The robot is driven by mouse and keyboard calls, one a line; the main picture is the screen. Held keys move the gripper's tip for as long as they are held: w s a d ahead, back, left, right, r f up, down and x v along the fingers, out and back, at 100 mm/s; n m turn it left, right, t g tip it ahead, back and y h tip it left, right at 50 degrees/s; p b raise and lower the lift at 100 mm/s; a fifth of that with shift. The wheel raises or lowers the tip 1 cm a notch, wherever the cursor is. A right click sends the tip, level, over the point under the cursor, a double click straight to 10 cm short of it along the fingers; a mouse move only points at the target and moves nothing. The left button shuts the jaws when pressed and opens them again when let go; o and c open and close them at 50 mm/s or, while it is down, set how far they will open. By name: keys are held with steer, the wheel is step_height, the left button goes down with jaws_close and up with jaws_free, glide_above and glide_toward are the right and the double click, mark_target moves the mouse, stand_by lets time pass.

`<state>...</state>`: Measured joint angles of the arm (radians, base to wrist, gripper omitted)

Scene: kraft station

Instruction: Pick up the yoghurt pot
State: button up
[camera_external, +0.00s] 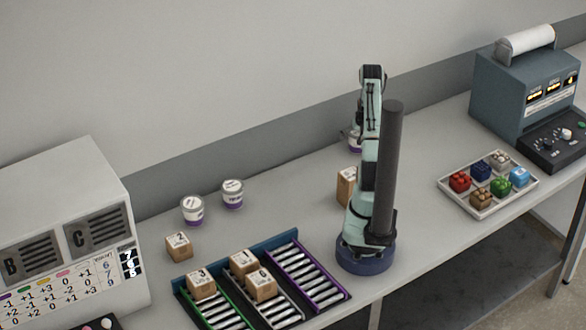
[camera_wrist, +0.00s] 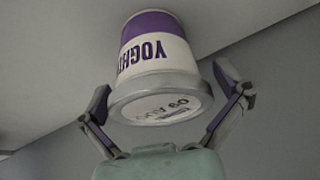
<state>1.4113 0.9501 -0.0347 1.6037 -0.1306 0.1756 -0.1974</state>
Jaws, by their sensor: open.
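A yoghurt pot (camera_wrist: 158,50), white with a purple band and a grey lid, fills the middle of the wrist view, where it appears upside down. My gripper (camera_wrist: 170,100) is open, with one finger on each side of the pot's lid end; I cannot tell whether either finger touches it. Two similar pots, one on the left (camera_external: 192,210) and one on the right (camera_external: 232,194), stand upright on the bench's left part.
Cardboard boxes stand by the pots (camera_external: 179,246), behind my arm (camera_external: 346,186) and on the roller racks (camera_external: 260,285). A tray of coloured blocks (camera_external: 488,210) and a blue-grey machine (camera_external: 520,95) are on the right. A white machine (camera_external: 60,230) is on the left.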

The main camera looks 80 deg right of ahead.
steer(key=c, duration=1.2)
